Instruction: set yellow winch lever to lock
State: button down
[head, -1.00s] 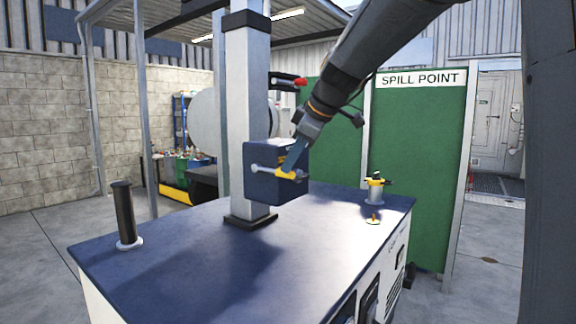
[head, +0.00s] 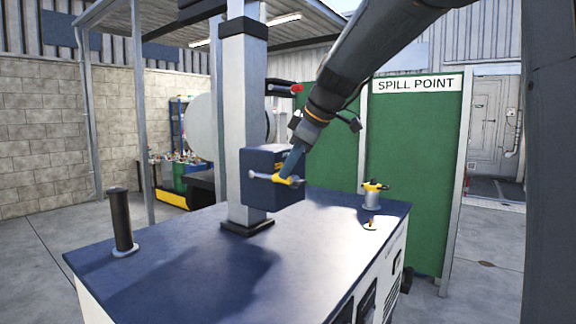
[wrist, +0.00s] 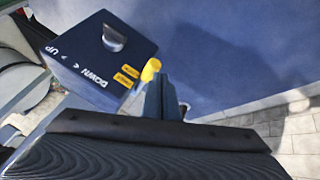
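The winch lever (head: 262,177) is a pale rod with yellow parts on the front of a dark blue winch box (head: 258,198), which is fixed to a grey column. It lies nearly level in the head view. In the wrist view its yellow knob (wrist: 151,69) shows beside the winch box (wrist: 88,75), which carries the words UP and DOWN and two small yellow labels. I cannot read a lock mark. My gripper (head: 288,176) is at the lever's yellow right end. In the wrist view my gripper's blue fingers (wrist: 163,85) look close together, right by the knob; contact is unclear.
The blue bench top (head: 190,270) carries a black upright post (head: 121,220) at left and a yellow-topped fitting (head: 374,194) at right. A red-tipped handle (head: 295,88) is above the box. A green SPILL POINT panel (head: 415,180) stands behind.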

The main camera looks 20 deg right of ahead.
jog(key=s+d+r+b, duration=0.1)
jog(key=s+d+r, duration=0.3)
jog(key=s, duration=0.4)
jog(key=shift+s+r+b, duration=0.35)
jog(key=shift+r+b, duration=0.05)
jog(key=shift+r, duration=0.05)
